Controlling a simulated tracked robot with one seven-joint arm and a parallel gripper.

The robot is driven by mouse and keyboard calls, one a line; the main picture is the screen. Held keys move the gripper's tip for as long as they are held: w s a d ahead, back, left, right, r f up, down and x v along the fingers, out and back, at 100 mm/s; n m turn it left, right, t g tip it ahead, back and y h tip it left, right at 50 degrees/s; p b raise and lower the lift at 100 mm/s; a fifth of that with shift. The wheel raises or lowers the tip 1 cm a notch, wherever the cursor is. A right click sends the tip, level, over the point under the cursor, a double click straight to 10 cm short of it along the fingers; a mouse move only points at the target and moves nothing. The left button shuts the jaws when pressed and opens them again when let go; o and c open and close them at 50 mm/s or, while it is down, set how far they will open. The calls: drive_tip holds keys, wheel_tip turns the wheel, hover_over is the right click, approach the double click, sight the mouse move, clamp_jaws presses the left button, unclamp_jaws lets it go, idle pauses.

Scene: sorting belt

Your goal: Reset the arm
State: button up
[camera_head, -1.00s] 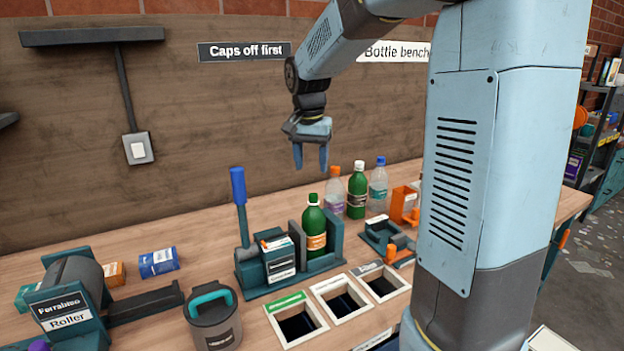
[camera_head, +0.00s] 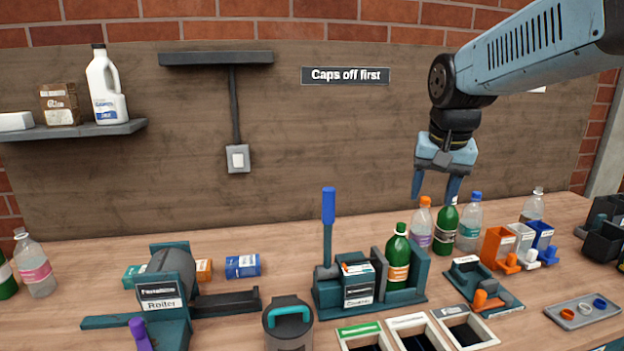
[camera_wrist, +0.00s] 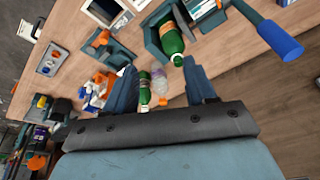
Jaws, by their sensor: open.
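My gripper (camera_head: 437,186) hangs above the workbench (camera_head: 110,262), fingers pointing down and apart, with nothing between them. Its open fingers also show in the wrist view (camera_wrist: 160,90). Behind and below it stand a clear bottle with an orange cap (camera_head: 420,228), a green bottle (camera_head: 445,232) and a clear bottle with a blue cap (camera_head: 469,226).
The roller device (camera_head: 160,285) is at left, with cans (camera_head: 243,266) behind it. A lidded grey tub (camera_head: 288,328) and framed openings (camera_head: 470,332) line the front. Orange, white and blue bins (camera_head: 496,246) and a cap tray (camera_head: 582,312) stand at right. A wall shelf (camera_head: 90,129) is at left.

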drive_tip(key=s+f+n+t, duration=0.2)
drive_tip(key=s+f+n, duration=0.1)
drive_tip(key=s, duration=1)
drive_tip(key=shift+d+n, duration=0.2)
drive_tip(key=shift+n, duration=0.1)
